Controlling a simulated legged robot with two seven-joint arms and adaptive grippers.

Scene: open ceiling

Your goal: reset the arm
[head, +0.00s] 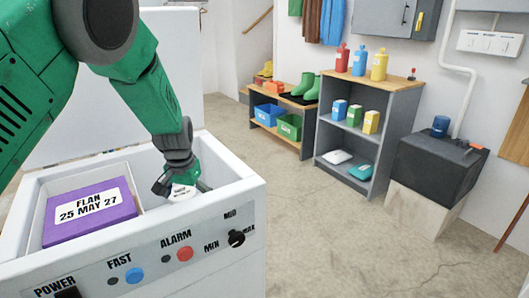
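My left arm, green, reaches in from the left and down into the open white chest freezer (258,200). My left gripper (184,190) is low inside the freezer's right part, around or just above a small white object (182,193) with dark marks. Whether the fingers touch or hold that object cannot be told. A purple box (90,222) labelled "FLAN 25 MAY 27" sits in the left part of the freezer. My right gripper is not in view.
The freezer front has a blue button (134,275), a red button (185,254) and a black knob (237,238). A grey shelf (377,143) with bottles and boxes, a low shoe bench (282,133) and a dark box (436,165) line the wall. The middle floor is clear.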

